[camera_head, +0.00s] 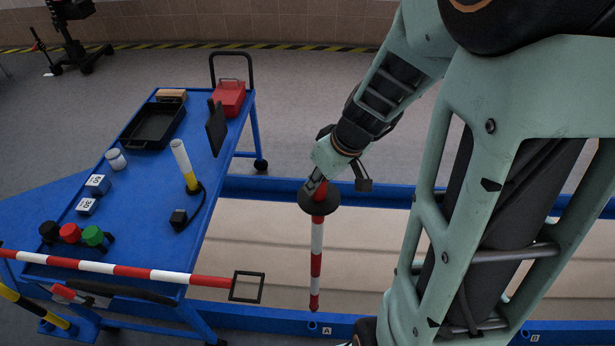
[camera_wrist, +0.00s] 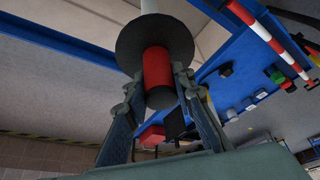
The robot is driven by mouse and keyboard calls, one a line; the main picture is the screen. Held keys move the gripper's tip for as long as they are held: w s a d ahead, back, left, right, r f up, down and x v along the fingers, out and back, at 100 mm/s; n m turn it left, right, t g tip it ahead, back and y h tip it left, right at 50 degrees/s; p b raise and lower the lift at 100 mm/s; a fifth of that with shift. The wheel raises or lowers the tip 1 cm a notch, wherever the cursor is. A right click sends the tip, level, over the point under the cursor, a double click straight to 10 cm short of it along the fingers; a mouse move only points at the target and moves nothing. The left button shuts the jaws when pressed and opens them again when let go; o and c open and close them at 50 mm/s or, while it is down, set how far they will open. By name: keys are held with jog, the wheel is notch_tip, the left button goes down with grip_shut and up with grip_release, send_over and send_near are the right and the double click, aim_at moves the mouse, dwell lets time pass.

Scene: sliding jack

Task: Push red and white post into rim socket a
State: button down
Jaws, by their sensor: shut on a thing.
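The red and white post (camera_head: 317,238) hangs upright, with a black disc (camera_head: 333,201) near its top. My gripper (camera_head: 318,189) is shut on the red top end of the post, above the disc. In the wrist view the two fingers stand on either side of the red grip (camera_wrist: 157,68), with the disc (camera_wrist: 128,48) beyond it. The post's lower tip is just behind the near blue rim (camera_head: 280,318) in the picture, close to the label A (camera_head: 327,330). The opening of socket a is too small to make out, and whether the tip touches the rim I cannot tell.
A blue table (camera_head: 150,195) at left carries a black tray (camera_head: 153,126), a red box (camera_head: 228,97), cups and coloured knobs. A red and white barrier bar (camera_head: 130,271) with a black frame end (camera_head: 248,287) reaches in from the left. Label B (camera_head: 535,337) is on the rim at right.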

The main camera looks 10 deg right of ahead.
aim_at(312, 209)
jog(key=n, duration=0.1)
jog(key=s+f+n+y+b, duration=0.1)
jog(key=n, duration=0.1)
jog(key=shift+d+f+g, duration=0.1)
jog(key=shift+f+g, duration=0.15)
jog(key=shift+g, duration=0.05)
jog(key=n, duration=0.1)
jog(key=s+n+g+y+b, duration=0.1)
jog(key=n, duration=0.1)
jog(key=shift+f+n, duration=0.3)
jog(key=shift+f, duration=0.1)
jog(key=n, duration=0.1)
jog(key=n+g, duration=0.1)
jog(key=s+a+n+b, duration=0.1)
jog(key=shift+f+n+y, duration=0.25)
jog(key=shift+n+y, duration=0.05)
jog(key=n, duration=0.1)
jog(key=n+g, duration=0.1)
jog(key=n, duration=0.1)
jog(key=shift+s+a+r+g+b, duration=0.15)
jog(key=shift+s+a+g+b, duration=0.1)
jog(key=shift+a+g+b, duration=0.1)
jog(key=shift+b, duration=0.4)
notch_tip(312, 209, down, 6)
jog(key=b, duration=0.5)
jog(key=shift+r, duration=0.1)
jog(key=shift+b, duration=1.05)
